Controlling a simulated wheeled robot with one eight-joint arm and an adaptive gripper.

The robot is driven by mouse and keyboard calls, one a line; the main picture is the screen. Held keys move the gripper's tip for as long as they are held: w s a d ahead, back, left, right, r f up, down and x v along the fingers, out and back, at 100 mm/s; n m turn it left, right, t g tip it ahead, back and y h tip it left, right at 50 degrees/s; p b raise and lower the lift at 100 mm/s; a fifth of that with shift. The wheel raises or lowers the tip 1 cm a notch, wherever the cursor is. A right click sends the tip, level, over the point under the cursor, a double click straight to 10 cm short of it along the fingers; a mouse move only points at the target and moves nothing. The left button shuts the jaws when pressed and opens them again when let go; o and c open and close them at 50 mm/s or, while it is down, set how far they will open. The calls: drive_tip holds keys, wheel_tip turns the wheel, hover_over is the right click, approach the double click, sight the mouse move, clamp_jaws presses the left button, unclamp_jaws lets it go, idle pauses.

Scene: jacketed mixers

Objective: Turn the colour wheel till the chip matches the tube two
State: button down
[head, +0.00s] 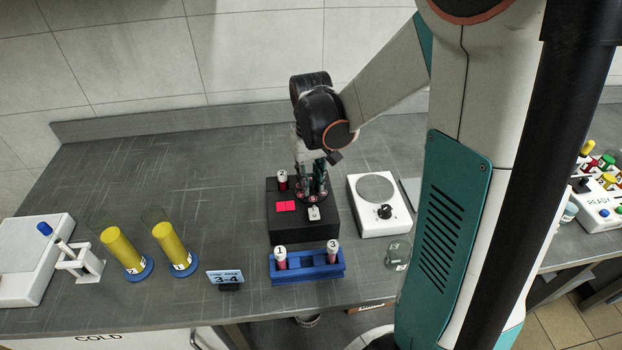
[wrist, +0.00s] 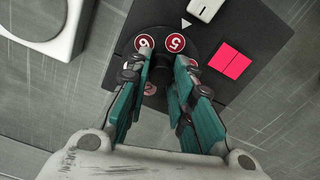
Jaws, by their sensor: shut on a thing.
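The black comparator box (head: 301,223) stands on the bench. Tube two (head: 283,181) is upright in its back left corner, with a white cap marked 2. Two adjoining pink-red windows (head: 285,206) on its top look nearly alike; they also show in the wrist view (wrist: 229,60). The dark colour wheel (wrist: 160,33) carries red number discs. The disc reading 5 (wrist: 175,43) is nearest the white pointer (wrist: 186,23). My gripper (wrist: 165,78) points down over the wheel, its fingers shut on the wheel's knob, which they mostly hide.
A blue rack (head: 308,272) with tubes 1 and 3 stands in front of the box. A white stirrer plate (head: 379,218) is close on the right. Two yellow cylinders (head: 123,249) and a sign (head: 226,278) stand on the left. The bench behind the cylinders is clear.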

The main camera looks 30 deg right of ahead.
sight(311, 182)
idle(0.3)
drive_tip(key=c, duration=1.4)
unclamp_jaws()
wheel_tip(311, 182, up, 12)
drive_tip(key=s+a+r+n+t, duration=0.1)
drive_tip(key=s+a+t, duration=0.6)
drive_tip(key=s+a, duration=0.3)
drive_tip(key=shift+s+r+n, duration=0.25)
drive_tip(key=shift+s+n, duration=0.05)
drive_tip(key=shift+s, duration=1)
